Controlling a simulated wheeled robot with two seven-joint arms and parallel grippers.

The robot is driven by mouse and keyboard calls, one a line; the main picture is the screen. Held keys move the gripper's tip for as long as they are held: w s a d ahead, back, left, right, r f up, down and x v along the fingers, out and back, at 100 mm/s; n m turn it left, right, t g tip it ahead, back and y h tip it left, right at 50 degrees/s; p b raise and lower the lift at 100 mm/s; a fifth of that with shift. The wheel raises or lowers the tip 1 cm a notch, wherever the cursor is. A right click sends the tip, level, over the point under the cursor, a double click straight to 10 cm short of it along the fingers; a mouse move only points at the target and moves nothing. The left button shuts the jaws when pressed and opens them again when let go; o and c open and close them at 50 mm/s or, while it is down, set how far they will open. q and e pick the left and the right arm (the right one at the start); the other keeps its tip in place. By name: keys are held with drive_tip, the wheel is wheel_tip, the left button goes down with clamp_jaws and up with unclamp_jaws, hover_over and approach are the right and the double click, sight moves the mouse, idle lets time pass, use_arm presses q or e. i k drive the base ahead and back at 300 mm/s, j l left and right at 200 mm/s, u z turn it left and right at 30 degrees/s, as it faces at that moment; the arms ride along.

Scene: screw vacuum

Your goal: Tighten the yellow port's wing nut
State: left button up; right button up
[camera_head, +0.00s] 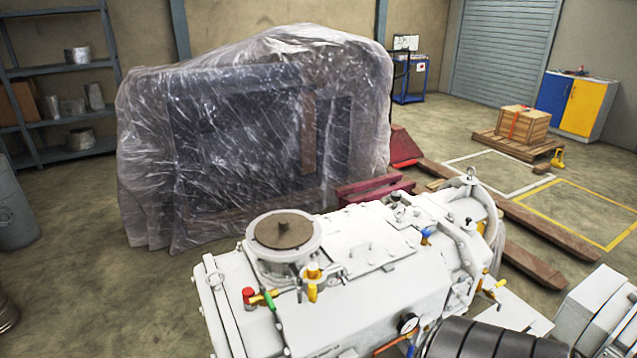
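The white machine (370,295) fills the lower middle of the head view. A yellow port (312,292) stands upright on its top, just in front of the round flange (283,231) with a brown disc. A small yellow-orange piece, perhaps the wing nut (313,270), sits at the top of this port; its exact shape is too small to tell. Another yellow fitting (498,284) is at the machine's right end. Neither gripper is in view.
A plastic-wrapped bulky object (250,140) stands behind the machine. A pressure gauge (408,323) and a dark ribbed cylinder (490,342) are at the front. Metal shelves (60,70) are at the left. A wooden crate (523,124) on a pallet is at the right.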

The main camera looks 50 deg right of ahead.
sight(341, 275)
drive_tip(key=z, duration=1.65)
